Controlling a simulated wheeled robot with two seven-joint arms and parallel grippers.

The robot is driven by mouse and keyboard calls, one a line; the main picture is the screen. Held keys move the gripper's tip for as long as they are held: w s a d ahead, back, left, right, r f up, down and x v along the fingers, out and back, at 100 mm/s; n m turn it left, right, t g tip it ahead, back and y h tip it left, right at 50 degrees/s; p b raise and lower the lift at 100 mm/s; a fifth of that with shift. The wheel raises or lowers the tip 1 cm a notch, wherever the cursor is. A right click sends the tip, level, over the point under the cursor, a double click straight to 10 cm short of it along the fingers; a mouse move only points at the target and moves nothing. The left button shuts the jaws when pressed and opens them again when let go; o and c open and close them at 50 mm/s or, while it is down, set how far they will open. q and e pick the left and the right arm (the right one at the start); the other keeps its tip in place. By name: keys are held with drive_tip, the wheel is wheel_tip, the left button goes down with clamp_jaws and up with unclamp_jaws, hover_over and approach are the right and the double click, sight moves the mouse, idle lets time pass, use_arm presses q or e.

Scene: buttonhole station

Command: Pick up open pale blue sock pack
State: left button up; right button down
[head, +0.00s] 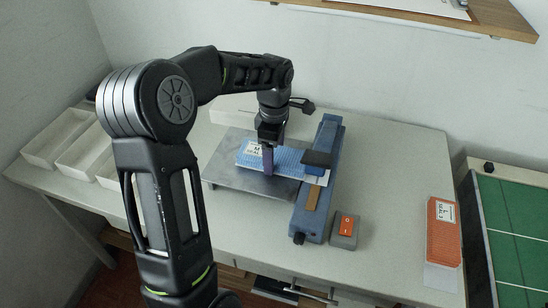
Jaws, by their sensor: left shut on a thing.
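The pale blue sock pack (288,160) has a white label at its left end. It is over a grey metal plate (225,178), and its right end reaches the black head of the blue sealing machine (328,155). I cannot tell whether the pack touches the plate. My left gripper (268,160) points down at the left part of the pack and is shut on it. The gripper hides part of the pack. My right gripper does not show.
A red switch box (345,228) stands right of the machine. An orange pack (443,228) lies at the table's right side, near a green board (512,235). White trays (60,140) stand at the left. A shelf (430,18) overhangs the back.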

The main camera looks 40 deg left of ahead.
use_arm(q)
drive_tip(key=c, duration=0.8)
drive_tip(key=shift+r, duration=0.15)
drive_tip(key=shift+r, duration=0.55)
wheel_tip(320, 180, up, 2)
drive_tip(key=shift+r+b, duration=0.1)
drive_tip(key=shift+b, duration=0.3)
drive_tip(key=s+d+b, duration=0.1)
drive_tip(key=s+d, duration=0.1)
drive_tip(key=s, duration=0.3)
drive_tip(key=s+d+b, duration=0.1)
drive_tip(key=s+d, duration=0.1)
drive_tip(key=s, duration=0.4)
drive_tip(key=s+d+b, duration=0.1)
drive_tip(key=s+d, duration=0.1)
drive_tip(key=s, duration=0.4)
drive_tip(key=shift+b, duration=0.3)
